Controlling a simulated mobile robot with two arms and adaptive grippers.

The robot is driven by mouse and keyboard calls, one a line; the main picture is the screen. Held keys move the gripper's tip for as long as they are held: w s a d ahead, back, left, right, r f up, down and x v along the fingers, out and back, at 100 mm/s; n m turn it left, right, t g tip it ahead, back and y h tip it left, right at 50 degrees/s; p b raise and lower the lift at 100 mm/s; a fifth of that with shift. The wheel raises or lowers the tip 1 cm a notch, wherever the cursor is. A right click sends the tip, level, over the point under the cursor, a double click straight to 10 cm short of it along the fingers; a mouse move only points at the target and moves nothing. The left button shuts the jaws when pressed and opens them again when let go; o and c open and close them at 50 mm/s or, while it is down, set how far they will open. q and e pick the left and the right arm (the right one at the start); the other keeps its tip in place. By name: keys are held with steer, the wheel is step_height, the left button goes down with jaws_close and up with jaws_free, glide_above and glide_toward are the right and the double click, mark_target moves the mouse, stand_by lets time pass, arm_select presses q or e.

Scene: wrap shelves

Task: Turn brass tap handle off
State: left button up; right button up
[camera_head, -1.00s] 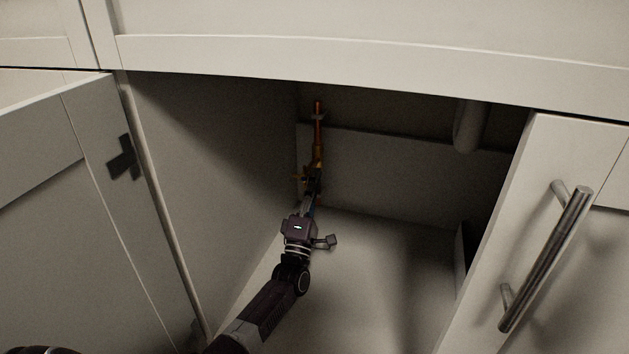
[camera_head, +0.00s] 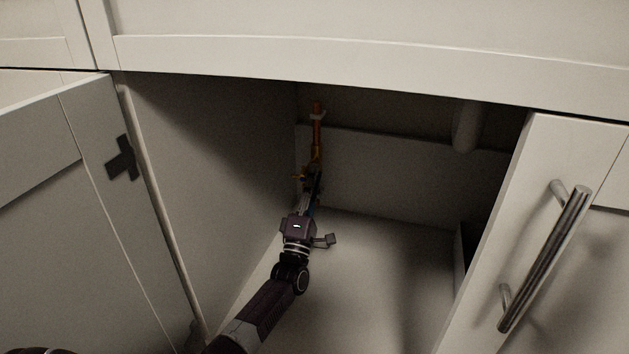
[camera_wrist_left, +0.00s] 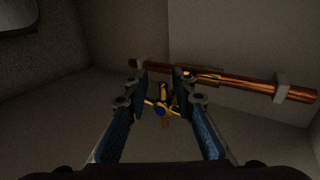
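The brass tap (camera_head: 317,153) sits on an upright copper pipe (camera_head: 317,128) at the back left of the open cabinet. In the left wrist view the copper pipe (camera_wrist_left: 240,84) runs across the picture, with the brass tap handle (camera_wrist_left: 162,106) and its blue centre in front of it. My left gripper (camera_head: 312,178) reaches deep into the cabinet, close to the tap. In the wrist view its fingers (camera_wrist_left: 160,80) are apart, with the brass handle showing in the gap between them. I cannot tell whether either finger touches it. My right gripper is not in view.
The left cabinet door (camera_head: 60,220) and the right door (camera_head: 585,190) with a metal bar handle (camera_head: 545,260) flank the opening. A pale pipe (camera_head: 468,127) hangs at the back right. The cabinet floor (camera_head: 385,270) is mostly clear to the right of my arm.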

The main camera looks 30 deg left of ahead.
arm_select(q)
step_height(320, 180, up, 9)
steer(key=shift+r, duration=0.2)
stand_by(0.3)
